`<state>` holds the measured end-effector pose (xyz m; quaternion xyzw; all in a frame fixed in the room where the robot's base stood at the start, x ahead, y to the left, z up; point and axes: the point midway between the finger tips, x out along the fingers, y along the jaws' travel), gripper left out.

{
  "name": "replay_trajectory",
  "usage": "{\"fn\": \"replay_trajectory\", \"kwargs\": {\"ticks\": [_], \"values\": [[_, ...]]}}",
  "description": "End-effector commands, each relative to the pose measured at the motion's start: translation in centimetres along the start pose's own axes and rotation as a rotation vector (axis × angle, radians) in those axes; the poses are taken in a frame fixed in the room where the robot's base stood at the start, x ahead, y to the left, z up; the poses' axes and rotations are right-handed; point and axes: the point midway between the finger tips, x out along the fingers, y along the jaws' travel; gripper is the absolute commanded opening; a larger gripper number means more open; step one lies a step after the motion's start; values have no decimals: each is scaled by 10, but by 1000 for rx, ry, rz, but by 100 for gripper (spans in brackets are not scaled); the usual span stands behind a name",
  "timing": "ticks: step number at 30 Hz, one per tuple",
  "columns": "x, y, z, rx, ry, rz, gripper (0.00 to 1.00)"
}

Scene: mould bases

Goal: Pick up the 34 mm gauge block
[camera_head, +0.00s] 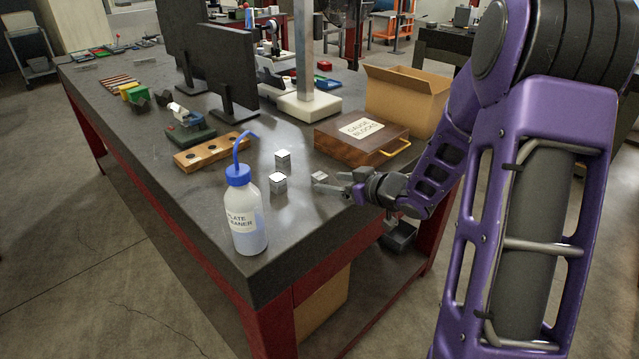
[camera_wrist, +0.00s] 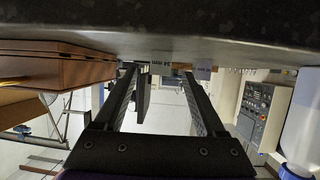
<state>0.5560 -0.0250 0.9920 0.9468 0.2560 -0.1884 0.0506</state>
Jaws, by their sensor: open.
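Three small shiny metal gauge blocks stand on the dark bench top in the head view: a rear block (camera_head: 282,159), a front block (camera_head: 278,183) and a low block (camera_head: 319,176) by my fingertips. The wrist view shows both fingers (camera_wrist: 160,75) spread apart. Small grey block shapes (camera_wrist: 203,73) show near the tips there; nothing is clearly held.
A wooden gauge-block box (camera_head: 345,148) stands behind my gripper, with a cardboard box (camera_head: 405,98) beyond. A blue-capped cleaner bottle (camera_head: 246,218) stands front left. A wooden holder with holes (camera_head: 212,151) lies further left. The bench's front right edge is close to my arm.

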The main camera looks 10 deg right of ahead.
Motion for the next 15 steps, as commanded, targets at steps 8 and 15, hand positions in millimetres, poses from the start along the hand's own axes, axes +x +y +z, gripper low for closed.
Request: {"fn": "replay_trajectory", "kwargs": {"ticks": [8, 15], "values": [[34, -2, -2, -1, 0, -3, 72], [54, -1, -3, -1, -1, -1, 72]]}}
